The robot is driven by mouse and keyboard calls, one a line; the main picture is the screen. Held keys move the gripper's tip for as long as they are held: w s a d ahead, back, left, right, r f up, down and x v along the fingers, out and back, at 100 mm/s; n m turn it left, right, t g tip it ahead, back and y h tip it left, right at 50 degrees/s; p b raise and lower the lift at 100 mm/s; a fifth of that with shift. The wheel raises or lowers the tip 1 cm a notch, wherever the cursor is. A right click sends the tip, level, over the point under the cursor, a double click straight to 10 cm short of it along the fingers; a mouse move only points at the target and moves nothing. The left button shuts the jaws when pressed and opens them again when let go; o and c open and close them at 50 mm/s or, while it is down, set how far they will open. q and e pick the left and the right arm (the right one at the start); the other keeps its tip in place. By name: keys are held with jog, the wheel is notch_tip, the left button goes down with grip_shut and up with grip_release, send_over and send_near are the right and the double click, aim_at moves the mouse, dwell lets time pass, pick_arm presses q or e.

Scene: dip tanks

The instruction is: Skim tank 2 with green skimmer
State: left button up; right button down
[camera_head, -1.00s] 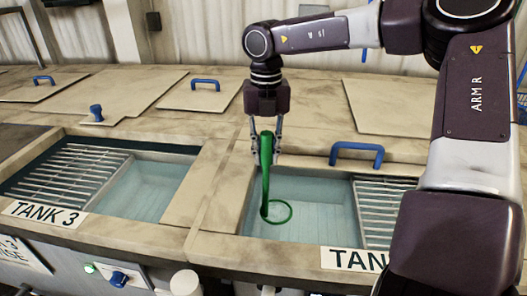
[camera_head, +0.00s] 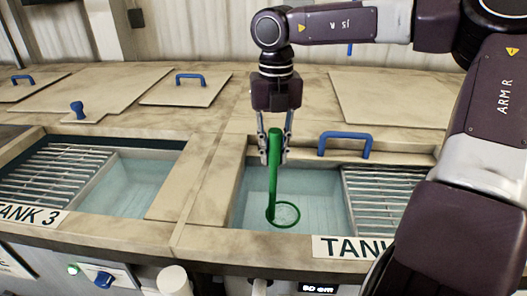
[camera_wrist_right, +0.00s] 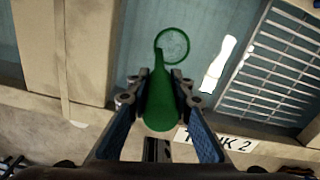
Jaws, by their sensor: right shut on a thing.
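My right gripper (camera_head: 274,158) is shut on the upright handle of the green skimmer (camera_head: 273,180), above the open part of tank 2 (camera_head: 325,205). The skimmer's round hoop lies flat at the water, in the front left part of the opening; I cannot tell if it is at or below the surface. In the right wrist view the skimmer (camera_wrist_right: 160,103) runs between the fingers, with its hoop beyond them over the water. The tank label (camera_head: 350,248) is partly hidden by my right arm in the head view; in the wrist view the label (camera_wrist_right: 218,139) reads TANK 2. My left gripper is not in view.
A metal drain rack (camera_head: 385,205) covers the right side of tank 2. A blue handle (camera_head: 345,140) stands at its back edge. Tank 3, with its own rack (camera_head: 50,170), lies to the left past a divider. A bright white patch (camera_wrist_right: 218,65) shows on the water.

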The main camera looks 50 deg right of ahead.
jog(key=shift+s+d+b, duration=1.25)
jog(key=shift+s+d, duration=1.4)
jog(key=shift+s, duration=0.7)
jog(key=shift+w+a+p, duration=0.25)
jog(key=shift+w+a, duration=0.6)
jog(key=shift+a, duration=0.55)
jog(key=shift+w+a+p, duration=0.2)
jog(key=shift+w+a, duration=0.6)
jog(key=shift+a, duration=0.6)
jog(key=shift+w+a+p, duration=0.25)
jog(key=shift+w+a, duration=0.6)
jog(key=shift+a, duration=0.55)
jog(key=w+a+b, duration=0.1)
jog(key=w+a, duration=0.1)
jog(key=a, duration=0.4)
jog(key=shift+w, duration=0.4)
